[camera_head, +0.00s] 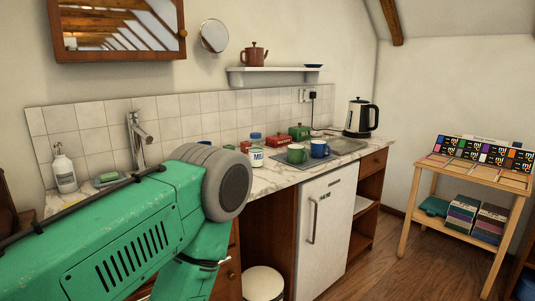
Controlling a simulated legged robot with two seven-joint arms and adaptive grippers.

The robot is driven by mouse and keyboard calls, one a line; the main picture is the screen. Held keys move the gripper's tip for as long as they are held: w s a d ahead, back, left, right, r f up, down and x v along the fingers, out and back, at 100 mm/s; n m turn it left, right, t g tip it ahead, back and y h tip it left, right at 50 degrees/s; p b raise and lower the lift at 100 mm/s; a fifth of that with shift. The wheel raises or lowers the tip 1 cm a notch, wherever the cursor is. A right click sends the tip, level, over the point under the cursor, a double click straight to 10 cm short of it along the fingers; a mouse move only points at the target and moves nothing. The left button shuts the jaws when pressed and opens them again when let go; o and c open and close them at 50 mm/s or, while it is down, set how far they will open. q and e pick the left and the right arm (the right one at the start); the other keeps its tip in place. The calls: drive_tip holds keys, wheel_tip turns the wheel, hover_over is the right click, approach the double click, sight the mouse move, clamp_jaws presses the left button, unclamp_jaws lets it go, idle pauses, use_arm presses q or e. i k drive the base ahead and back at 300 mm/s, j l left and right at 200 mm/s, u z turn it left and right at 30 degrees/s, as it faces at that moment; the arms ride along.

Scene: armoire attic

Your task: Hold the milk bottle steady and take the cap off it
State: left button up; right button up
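The milk bottle (256,154) is small in the head view. It stands upright on the marble-look counter, near the tiled wall, left of the mugs. Its body is pale with a blue label, and a blue cap (256,135) sits on its top. A large green part of mine with a grey rounded end fills the lower left, in front of the counter and apart from the bottle in the picture. Neither gripper's fingers show in this view.
Beside the bottle are red boxes (279,140), a green box (299,132), and a green mug (297,153) and blue mug (319,149) on a mat. A kettle (361,118) stands farther right. Below are a white fridge (325,230) and bin (262,284).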

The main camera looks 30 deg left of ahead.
sight(256, 149)
drive_tip(key=i+l+u, duration=0.25)
drive_tip(key=u, duration=0.2)
drive_tip(key=i+l+u, duration=0.65)
drive_tip(key=l+u, duration=0.25)
